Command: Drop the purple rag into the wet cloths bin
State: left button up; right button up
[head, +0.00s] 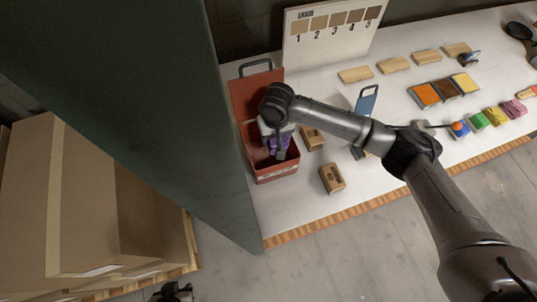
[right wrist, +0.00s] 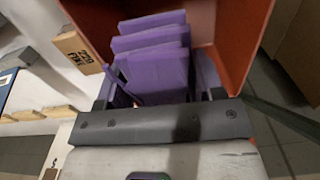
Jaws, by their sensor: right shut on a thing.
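The purple rag (head: 283,143) is in my right gripper (head: 277,148), inside the mouth of the red bin (head: 277,173) in the head view. The gripper is shut on the rag. The bin's lid stands open at the back. My left gripper (head: 172,292) shows only in part at the bottom edge; its fingers cannot be made out.
Wooden blocks (head: 332,178) stand on the white bench right of the bin. A dark green panel (head: 130,90) rises close left of the bin.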

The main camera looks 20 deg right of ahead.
jog(key=o, duration=0.9)
jog(key=shift+o, duration=0.2)
jog(key=shift+r, duration=0.4)
notch_tip(320, 180, up, 13)
dwell(0.3)
